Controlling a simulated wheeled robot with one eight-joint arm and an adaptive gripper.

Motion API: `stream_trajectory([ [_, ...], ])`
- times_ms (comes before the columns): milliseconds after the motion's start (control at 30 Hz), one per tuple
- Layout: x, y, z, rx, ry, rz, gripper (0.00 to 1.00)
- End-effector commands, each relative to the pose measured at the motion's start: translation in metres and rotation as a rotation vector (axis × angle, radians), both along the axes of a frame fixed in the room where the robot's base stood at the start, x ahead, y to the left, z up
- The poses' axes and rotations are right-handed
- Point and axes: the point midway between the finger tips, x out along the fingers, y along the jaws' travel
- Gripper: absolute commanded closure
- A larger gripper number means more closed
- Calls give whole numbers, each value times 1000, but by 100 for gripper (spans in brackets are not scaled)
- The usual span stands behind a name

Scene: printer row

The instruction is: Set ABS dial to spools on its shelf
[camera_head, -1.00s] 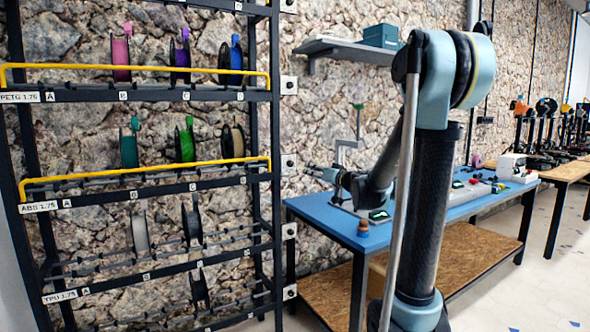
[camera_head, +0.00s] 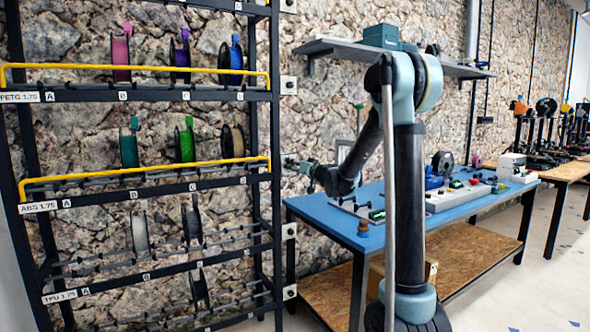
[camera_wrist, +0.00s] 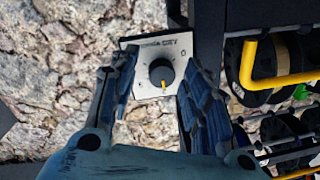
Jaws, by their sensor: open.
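The ABS shelf has a label (camera_head: 40,207) and three spools: dark teal (camera_head: 128,150), green (camera_head: 185,145) and tan (camera_head: 232,140). They stand over marks B, C and D; A is empty. At that shelf's right post is a small white dial plate (camera_head: 290,161). The wrist view shows a white dial plate (camera_wrist: 133,48) with a round black knob (camera_wrist: 161,71). Its yellow pointer points down in the picture; most plate markings are hidden or unreadable. My gripper (camera_wrist: 162,64) is open, its fingers on either side of the knob. Contact cannot be told.
Other dial plates sit on the same post above (camera_head: 289,85) and below (camera_head: 289,231). A yellow rail (camera_wrist: 280,75) and rack spools are right of the gripper in the wrist view. A blue table (camera_head: 340,225) with equipment stands right of the rack, under a wall shelf (camera_head: 400,55).

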Motion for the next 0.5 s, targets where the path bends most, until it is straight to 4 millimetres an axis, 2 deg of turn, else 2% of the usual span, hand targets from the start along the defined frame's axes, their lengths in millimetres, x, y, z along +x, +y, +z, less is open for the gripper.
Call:
stream_trajectory([
  [333,3,2,0,0,0,0,56],
  [367,3,2,0,0,0,0,61],
  [500,3,2,0,0,0,0,93],
])
